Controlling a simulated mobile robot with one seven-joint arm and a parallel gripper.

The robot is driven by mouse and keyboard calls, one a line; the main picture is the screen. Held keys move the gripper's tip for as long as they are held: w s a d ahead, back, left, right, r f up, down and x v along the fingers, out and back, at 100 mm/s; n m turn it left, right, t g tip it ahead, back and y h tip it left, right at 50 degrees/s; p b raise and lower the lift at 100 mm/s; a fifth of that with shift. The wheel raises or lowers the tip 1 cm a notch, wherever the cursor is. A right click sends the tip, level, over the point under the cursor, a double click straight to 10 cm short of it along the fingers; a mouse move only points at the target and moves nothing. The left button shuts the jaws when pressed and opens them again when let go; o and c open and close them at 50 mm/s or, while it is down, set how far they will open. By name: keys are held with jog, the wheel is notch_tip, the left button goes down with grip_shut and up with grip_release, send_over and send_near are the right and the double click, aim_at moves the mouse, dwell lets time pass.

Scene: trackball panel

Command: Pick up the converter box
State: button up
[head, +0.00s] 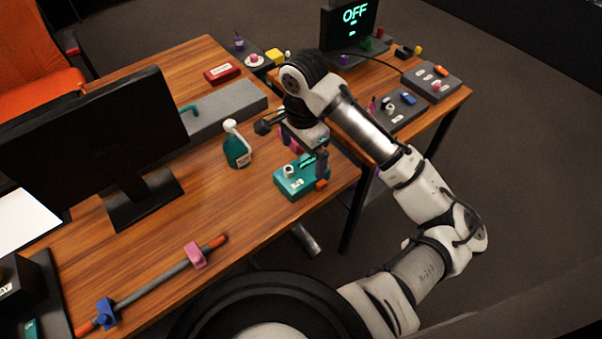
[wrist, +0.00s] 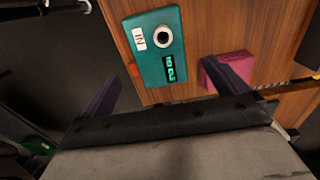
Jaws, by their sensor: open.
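The converter box is probably the teal box (head: 290,187) with a white round knob, a label and a small green-lit display, lying on the wooden desk near its right edge. In the wrist view the teal box (wrist: 152,70) lies beyond the jaws, with its "IN" label and dark-centred knob showing. My gripper (head: 307,158) is above the far side of the box, pointing down. Its two dark fingers are spread in the wrist view (wrist: 165,88), with nothing between them. The box appears apart from the fingers, though the exact height gap is hard to tell.
A magenta block (wrist: 236,67) lies by the right finger in the wrist view. A green spray bottle (head: 236,150) stands left of the box. A monitor (head: 95,135), a grey bar block (head: 225,108) and a rod with clamps (head: 160,285) occupy the desk.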

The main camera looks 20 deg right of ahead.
aim_at(300, 172)
notch_tip(300, 172, down, 3)
jog(key=shift+r, duration=0.15)
jog(key=f, duration=0.4)
jog(key=shift+s+a+f, duration=0.1)
jog(key=shift+s+a, duration=0.1)
jog(key=shift+a, duration=0.2)
jog(key=shift+f, duration=0.45)
jog(key=c, duration=1.1)
